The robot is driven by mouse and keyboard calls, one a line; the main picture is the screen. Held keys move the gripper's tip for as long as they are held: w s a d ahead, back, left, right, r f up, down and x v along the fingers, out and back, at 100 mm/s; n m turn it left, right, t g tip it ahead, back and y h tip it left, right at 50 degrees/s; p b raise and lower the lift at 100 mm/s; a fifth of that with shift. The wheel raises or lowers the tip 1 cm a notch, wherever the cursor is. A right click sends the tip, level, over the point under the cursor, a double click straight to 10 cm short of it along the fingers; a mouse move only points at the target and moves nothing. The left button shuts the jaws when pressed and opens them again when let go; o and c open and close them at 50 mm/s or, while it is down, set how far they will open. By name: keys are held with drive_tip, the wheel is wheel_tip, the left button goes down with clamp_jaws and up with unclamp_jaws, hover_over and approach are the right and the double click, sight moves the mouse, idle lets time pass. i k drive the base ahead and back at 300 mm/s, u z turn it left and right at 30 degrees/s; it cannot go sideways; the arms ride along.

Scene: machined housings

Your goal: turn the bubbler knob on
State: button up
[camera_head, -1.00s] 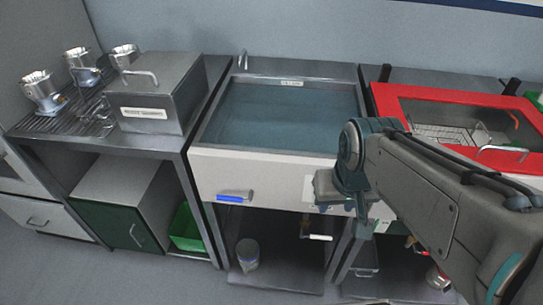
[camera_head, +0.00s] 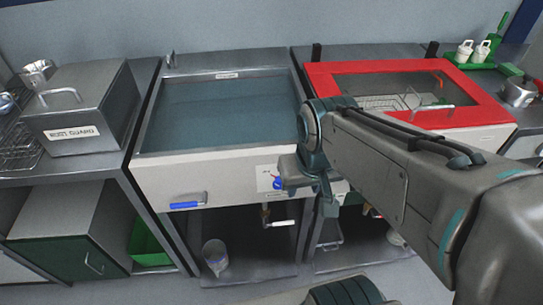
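The water tank (camera_head: 222,112) stands in the middle, with a pale front panel. A small blue knob (camera_head: 278,184) sits on a white labelled plate (camera_head: 267,174) at the right of that panel; I take it for the bubbler knob. My gripper (camera_head: 322,204) hangs in front of the panel's right end, just right of the knob, and partly covers the plate. Its fingers point down and show too small and dark to tell their opening. Whether it touches the panel is hidden.
A blue-handled lever (camera_head: 187,204) is on the panel's left. A white-handled valve (camera_head: 279,223) hangs below. A red-framed basin (camera_head: 399,88) stands right, a steel box (camera_head: 79,107) left. A clear jar (camera_head: 215,256) is on the lower shelf.

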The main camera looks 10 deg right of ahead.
sight(277, 185)
drive_tip(key=z, duration=2.05)
drive_tip(key=k, duration=1)
drive_tip(key=u, duration=1.8)
